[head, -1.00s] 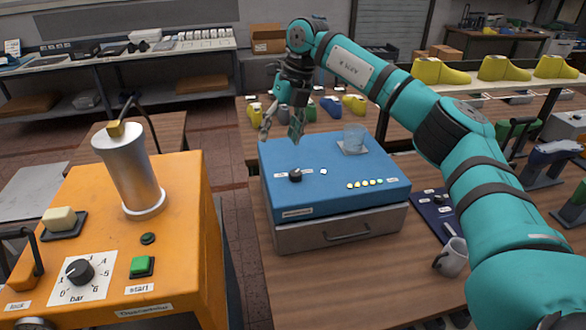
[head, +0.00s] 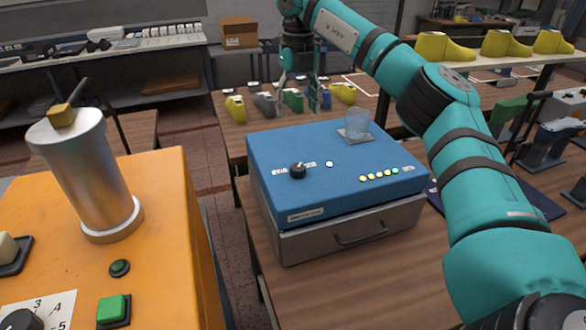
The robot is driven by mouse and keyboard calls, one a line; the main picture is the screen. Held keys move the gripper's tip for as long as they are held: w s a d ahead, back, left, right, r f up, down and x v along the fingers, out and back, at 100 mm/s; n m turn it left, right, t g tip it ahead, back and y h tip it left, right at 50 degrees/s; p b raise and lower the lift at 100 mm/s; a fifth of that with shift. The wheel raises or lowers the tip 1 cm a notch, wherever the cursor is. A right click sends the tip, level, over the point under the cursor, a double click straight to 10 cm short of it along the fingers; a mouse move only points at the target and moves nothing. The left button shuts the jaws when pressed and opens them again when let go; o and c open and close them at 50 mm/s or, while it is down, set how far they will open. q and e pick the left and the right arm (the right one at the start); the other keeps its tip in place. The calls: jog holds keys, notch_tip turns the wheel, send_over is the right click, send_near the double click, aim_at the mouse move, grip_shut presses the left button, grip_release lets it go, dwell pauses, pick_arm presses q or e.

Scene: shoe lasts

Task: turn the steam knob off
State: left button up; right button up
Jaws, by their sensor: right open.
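A small black knob (head: 297,171), likely the steam knob, sits on the left part of the top of a blue box (head: 225,0) standing on a wooden table. Small white labels lie on both sides of it, too small to read surely. My right gripper (head: 301,98) is open and empty, with its fingers pointing down. It appears above and behind the knob, near the box's back edge, clearly apart from the knob. My left gripper is not in view.
An orange machine (head: 165,205) with a metal cylinder (head: 88,180) stands at left. Coloured shoe lasts (head: 292,99) stand behind the box.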

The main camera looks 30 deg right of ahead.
jog(key=p, duration=0.1)
send_over(298, 167)
notch_tip(298, 167, down, 6)
notch_tip(298, 167, down, 9)
jog(key=p, duration=0.3)
jog(key=shift+f, duration=0.95)
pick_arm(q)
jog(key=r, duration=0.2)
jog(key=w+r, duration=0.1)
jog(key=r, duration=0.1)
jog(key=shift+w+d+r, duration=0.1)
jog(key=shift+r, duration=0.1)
pick_arm(e)
jog(key=shift+c, duration=0.4)
jog(key=c, duration=1.1)
